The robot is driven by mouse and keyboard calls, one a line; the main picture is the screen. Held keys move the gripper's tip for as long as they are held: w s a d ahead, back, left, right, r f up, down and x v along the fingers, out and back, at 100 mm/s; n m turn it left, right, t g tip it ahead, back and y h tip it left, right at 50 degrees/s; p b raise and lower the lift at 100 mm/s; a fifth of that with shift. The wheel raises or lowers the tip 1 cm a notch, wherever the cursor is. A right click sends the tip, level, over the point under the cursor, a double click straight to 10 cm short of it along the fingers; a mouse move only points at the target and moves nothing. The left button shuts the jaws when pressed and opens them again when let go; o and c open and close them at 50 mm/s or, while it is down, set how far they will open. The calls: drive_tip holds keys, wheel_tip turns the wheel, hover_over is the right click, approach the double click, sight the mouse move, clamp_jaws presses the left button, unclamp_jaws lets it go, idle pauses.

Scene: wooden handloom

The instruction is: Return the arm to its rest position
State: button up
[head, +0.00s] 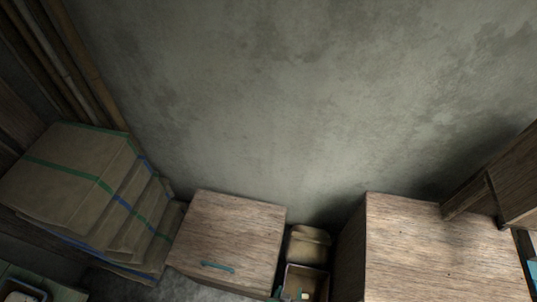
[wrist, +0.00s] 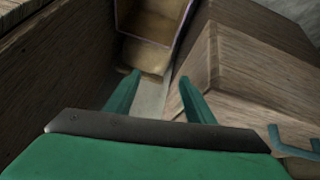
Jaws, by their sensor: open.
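My gripper (wrist: 160,82) shows in the wrist view, with two green fingers spread apart and nothing between them. It points down toward a narrow gap between a dark wooden panel on the left and a wooden box (wrist: 255,75) on the right. The right finger overlaps the box in the picture; I cannot tell whether they touch. My arm and gripper do not clearly show in the head view.
In the head view, a wooden box with a blue handle (head: 217,267) stands by the wall. A small open bin (head: 291,280) sits between it and a larger wooden cabinet (head: 435,250). Stacked, strapped bundles (head: 75,180) stand left. The bare wall (head: 300,100) fills the upper middle.

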drive_tip(key=s+a+r+t, duration=0.2)
drive_tip(key=r+t, duration=0.1)
drive_tip(key=r, duration=0.8)
drive_tip(key=s+a+r+t+y, duration=0.1)
drive_tip(key=s+a+r+t, duration=0.1)
drive_tip(key=r, duration=1)
drive_tip(key=s+a+r+n+t+y, duration=0.1)
drive_tip(key=a+r+t, duration=0.3)
drive_tip(key=r, duration=0.7)
drive_tip(key=shift+v, duration=0.9)
drive_tip(key=c, duration=0.5)
drive_tip(key=shift+o, duration=0.2)
drive_tip(key=shift+w+d, duration=0.1)
